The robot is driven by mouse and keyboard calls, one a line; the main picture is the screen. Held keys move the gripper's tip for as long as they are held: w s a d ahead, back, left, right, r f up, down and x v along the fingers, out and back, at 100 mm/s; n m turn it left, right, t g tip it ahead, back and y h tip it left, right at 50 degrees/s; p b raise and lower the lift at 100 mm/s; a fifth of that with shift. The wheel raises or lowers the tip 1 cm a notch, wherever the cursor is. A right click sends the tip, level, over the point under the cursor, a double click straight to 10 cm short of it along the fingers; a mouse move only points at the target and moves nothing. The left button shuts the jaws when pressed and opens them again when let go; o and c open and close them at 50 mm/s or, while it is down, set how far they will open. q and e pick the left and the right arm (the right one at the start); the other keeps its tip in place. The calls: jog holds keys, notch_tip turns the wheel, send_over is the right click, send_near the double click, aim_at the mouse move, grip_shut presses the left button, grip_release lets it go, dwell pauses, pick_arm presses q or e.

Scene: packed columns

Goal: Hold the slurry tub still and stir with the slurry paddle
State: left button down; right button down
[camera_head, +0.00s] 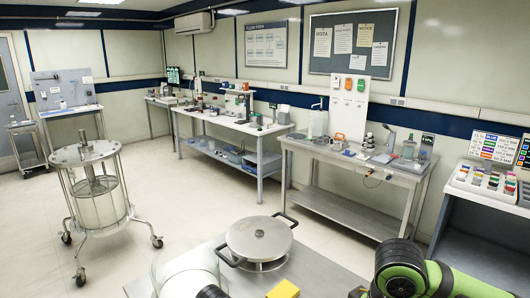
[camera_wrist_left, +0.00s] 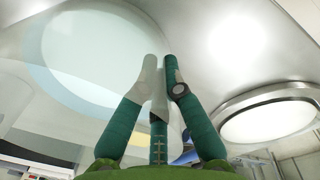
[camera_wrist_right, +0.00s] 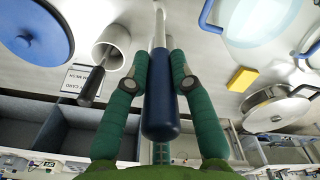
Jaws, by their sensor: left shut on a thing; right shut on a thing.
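In the right wrist view, my right gripper (camera_wrist_right: 158,75) is shut on the dark blue grip of the slurry paddle (camera_wrist_right: 160,112). The paddle's pale shaft runs to the top edge; its far end is not clear. A pale round tub with blue handles, the slurry tub (camera_wrist_right: 258,18), is at the upper right, apart from the visible shaft. In the left wrist view, the tub (camera_wrist_left: 85,55) is a large pale disc at upper left. My left gripper (camera_wrist_left: 160,75) is closed at its right rim; the exact part held is unclear. Neither gripper shows clearly in the head view.
A lidded metal pot (camera_head: 259,240) stands on the near table, with a yellow block (camera_head: 283,289) in front. In the right wrist view, a blue disc (camera_wrist_right: 35,30) and a white cup (camera_wrist_right: 112,38) with a dark-handled tool are at left. A wheeled vat (camera_head: 100,208) stands on the floor.

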jog(key=shift+r, duration=0.1)
dwell(0.6)
jog(key=w+a+r+n, duration=0.1)
jog(key=w+r, duration=0.2)
jog(key=r, duration=0.7)
jog(key=w+a+r+m, duration=0.1)
jog(key=w+a+r, duration=0.25)
jog(key=a, duration=0.55)
jog(key=w+a+r, duration=0.3)
jog(key=w+a, duration=0.2)
jog(key=a, duration=0.3)
notch_tip(320, 180, down, 18)
jog(key=shift+w+a+r, duration=0.2)
jog(key=shift+r, duration=0.05)
jog(key=shift+w+a, duration=0.1)
